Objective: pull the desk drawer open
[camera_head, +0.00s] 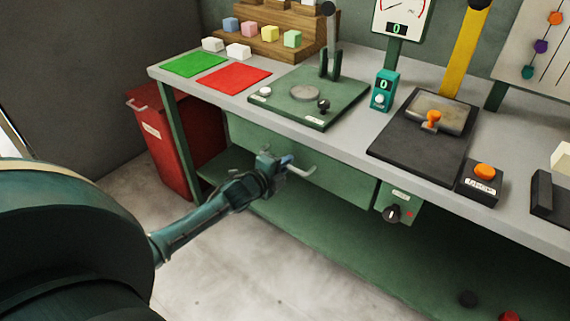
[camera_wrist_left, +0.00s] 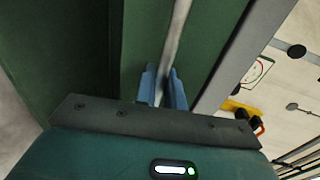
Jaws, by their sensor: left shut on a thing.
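The desk drawer (camera_head: 335,170) has a green front under the grey desk top. It looks closed, though I cannot rule out a small gap. Its pale bar handle (camera_head: 303,172) sticks out from the front, and it also shows in the left wrist view (camera_wrist_left: 177,40). My left gripper (camera_head: 284,161) is at the handle's left part. In the left wrist view its blue fingers (camera_wrist_left: 164,88) are shut around the bar, one on each side. The fingers hide part of the handle. My right gripper is not in view.
A control box with a black knob (camera_head: 393,213) hangs right of the drawer. The desk top (camera_head: 345,140) carries presses, coloured mats and foam blocks. The floor (camera_head: 235,260) before the drawer is clear.

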